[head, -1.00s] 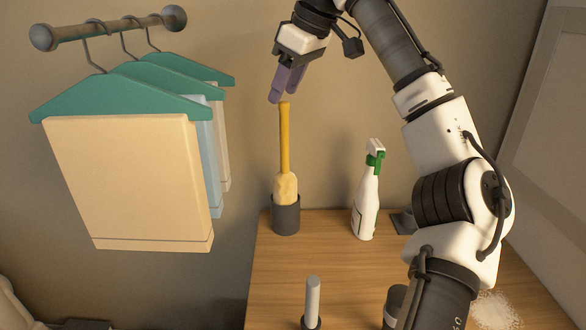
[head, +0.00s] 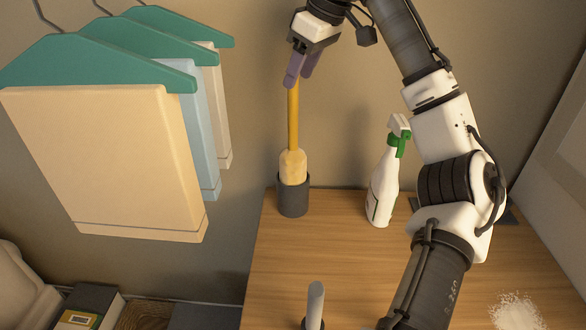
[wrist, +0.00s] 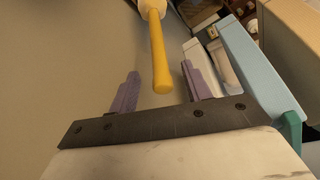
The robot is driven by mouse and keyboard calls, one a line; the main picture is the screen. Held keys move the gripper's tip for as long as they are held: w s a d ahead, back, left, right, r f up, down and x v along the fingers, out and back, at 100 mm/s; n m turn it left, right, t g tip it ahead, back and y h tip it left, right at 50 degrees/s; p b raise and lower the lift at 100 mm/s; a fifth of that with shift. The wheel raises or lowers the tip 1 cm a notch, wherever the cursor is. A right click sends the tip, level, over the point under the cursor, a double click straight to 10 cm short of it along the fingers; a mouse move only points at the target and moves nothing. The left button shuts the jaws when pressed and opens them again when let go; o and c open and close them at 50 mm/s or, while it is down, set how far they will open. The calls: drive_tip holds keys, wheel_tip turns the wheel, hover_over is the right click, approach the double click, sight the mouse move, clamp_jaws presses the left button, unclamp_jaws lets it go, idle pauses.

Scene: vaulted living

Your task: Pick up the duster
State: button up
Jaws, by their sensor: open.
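The duster (head: 293,125) stands upright in a dark grey cup (head: 293,200) at the back left of the wooden table. It has a yellow handle pointing up and a cream head resting in the cup. My gripper (head: 298,84) is above the cup at the top of the handle, its purple fingers pointing down. In the wrist view my gripper (wrist: 157,88) is open, with the yellow handle of the duster (wrist: 160,60) between or just beyond its two fingers. I cannot tell whether either finger touches it. The lower duster head is partly hidden in the cup.
A white spray bottle with a green trigger (head: 385,180) stands right of the cup, close to my arm. Folded cloths on green hangers (head: 110,160) hang at the left. A grey-white stick (head: 315,300) stands at the table front. White powder (head: 516,312) lies front right.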

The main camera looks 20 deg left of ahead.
sight(288, 106)
drive_tip(key=shift+p+x, duration=0.3)
drive_tip(key=shift+x, duration=2.4)
drive_tip(key=shift+s+d, duration=0.1)
drive_tip(key=shift+d, duration=0.05)
clamp_jaws()
